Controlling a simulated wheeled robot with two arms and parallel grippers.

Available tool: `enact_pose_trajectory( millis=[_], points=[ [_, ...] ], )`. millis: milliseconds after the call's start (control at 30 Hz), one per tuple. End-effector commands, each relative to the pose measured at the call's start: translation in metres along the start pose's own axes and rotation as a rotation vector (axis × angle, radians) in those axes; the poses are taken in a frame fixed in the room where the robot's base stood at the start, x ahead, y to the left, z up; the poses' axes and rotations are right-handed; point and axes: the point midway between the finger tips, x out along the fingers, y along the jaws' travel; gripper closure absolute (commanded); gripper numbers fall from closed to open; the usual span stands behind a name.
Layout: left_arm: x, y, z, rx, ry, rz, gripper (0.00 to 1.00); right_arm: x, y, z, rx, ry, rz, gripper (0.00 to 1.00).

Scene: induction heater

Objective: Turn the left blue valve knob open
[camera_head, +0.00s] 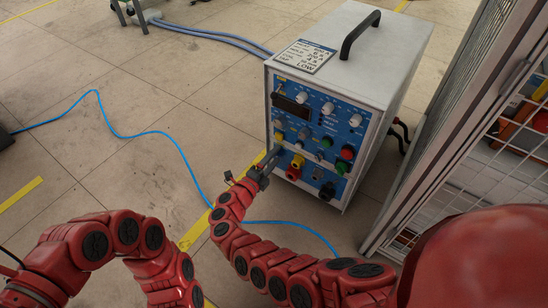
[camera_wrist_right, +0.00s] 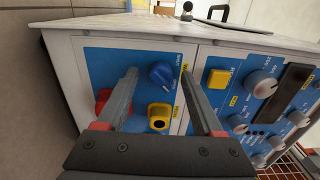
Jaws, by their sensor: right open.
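The heater's front panel (camera_head: 309,140) faces my right gripper (camera_head: 267,164) in the head view. The left blue valve knob (camera_wrist_right: 161,74) is round and dark blue in the right wrist view, on the panel's lower blue section. In that view the right gripper (camera_wrist_right: 158,75) is open, with one fingertip on each side of the knob in the picture. The fingers hold nothing, and I cannot tell how far their tips are from the panel. In the head view the knob (camera_head: 279,137) is small, just above the right gripper. My left gripper is out of view.
A yellow connector (camera_wrist_right: 159,115) and a red one sit near the knob; a yellow button (camera_wrist_right: 218,79) is to its right. A blue cable (camera_head: 140,134) lies on the floor. A wire-mesh cage (camera_head: 490,125) stands at the right. The floor left of the heater is mostly clear.

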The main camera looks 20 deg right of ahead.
Motion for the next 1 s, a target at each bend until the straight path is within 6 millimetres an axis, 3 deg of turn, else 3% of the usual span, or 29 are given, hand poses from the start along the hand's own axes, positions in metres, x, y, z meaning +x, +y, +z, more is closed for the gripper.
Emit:
enact_pose_trajectory(
  millis=[167, 333, 600, 1000],
  points=[
    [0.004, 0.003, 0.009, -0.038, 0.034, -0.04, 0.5, -0.024, -0.003, 0.001, 0.0, -0.005, 0.003, 0.31],
    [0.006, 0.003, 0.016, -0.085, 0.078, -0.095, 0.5, -0.064, -0.003, 0.001, -0.003, -0.006, 0.001, 0.31],
    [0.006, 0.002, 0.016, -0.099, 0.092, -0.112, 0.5, -0.11, 0.001, 0.001, -0.001, -0.005, 0.002, 0.31],
    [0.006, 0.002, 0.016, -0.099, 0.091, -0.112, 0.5, -0.118, 0.0, 0.0, 0.0, 0.0, 0.001, 0.31]
  ],
)
